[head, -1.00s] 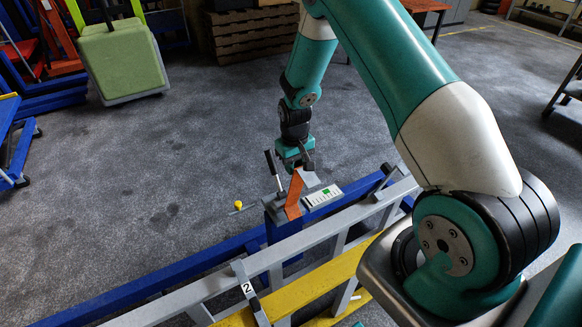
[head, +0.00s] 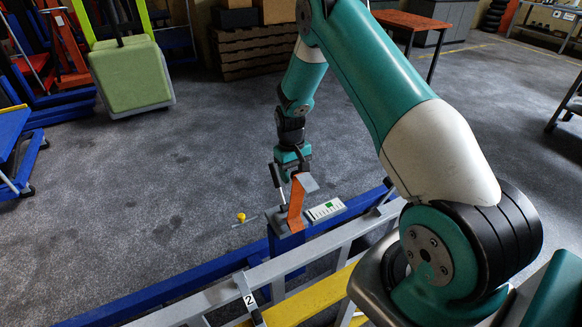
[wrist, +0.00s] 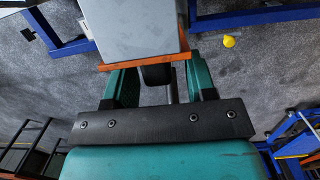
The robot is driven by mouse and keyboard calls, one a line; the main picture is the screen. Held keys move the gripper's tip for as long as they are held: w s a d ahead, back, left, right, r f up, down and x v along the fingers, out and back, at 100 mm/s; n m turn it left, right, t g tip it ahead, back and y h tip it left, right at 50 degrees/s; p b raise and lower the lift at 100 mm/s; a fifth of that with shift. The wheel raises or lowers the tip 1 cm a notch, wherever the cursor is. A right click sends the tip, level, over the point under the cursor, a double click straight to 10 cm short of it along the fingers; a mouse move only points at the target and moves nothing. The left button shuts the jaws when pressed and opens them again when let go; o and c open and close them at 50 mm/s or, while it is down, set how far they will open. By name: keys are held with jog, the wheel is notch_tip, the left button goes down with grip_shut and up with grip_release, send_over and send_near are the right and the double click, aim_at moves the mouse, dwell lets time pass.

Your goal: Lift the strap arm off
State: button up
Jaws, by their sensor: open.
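An orange strap arm (head: 296,203) rises from the grey head of a blue post, with a light grey plate (head: 308,182) at its top. A lever with a black handle (head: 275,175) stands beside it on the left. My gripper (head: 291,175) is above the post, close to the handle and the orange strip. In the wrist view the teal fingers (wrist: 161,88) are apart, with a dark grip (wrist: 156,74) on a grey rod showing between them. The grey plate (wrist: 130,28) and its orange edge (wrist: 145,64) lie just beyond the fingertips. Contact cannot be told.
A white panel with a green patch (head: 325,209) lies right of the strap. A blue beam (head: 160,293), a grey rail (head: 215,296) marked 2 and a yellow bar (head: 300,307) run across the front. Open floor lies left.

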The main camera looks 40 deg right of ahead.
notch_tip(320, 180, up, 17)
jog(key=w+b, duration=0.2)
jog(key=shift+d+r, duration=0.15)
jog(key=shift+d, duration=0.05)
dwell(0.4)
jog(key=s+a+r+n+t+y, duration=0.1)
jog(key=s+a+r+n, duration=0.1)
jog(key=s+a+r, duration=0.35)
jog(key=s+a+r+n, duration=0.2)
jog(key=s+a+r, duration=0.1)
jog(key=a, duration=0.6)
jog(key=s+a+r+n+y, duration=0.1)
jog(key=s+a+n, duration=0.1)
jog(key=s+a, duration=0.4)
jog(key=s+a+r+n+y, duration=0.1)
jog(key=s+a, duration=0.5)
jog(key=s, duration=0.9)
jog(key=shift+a+r+n+y, duration=0.15)
jog(key=shift+r+n+y, duration=0.3)
jog(key=shift+n, duration=0.45)
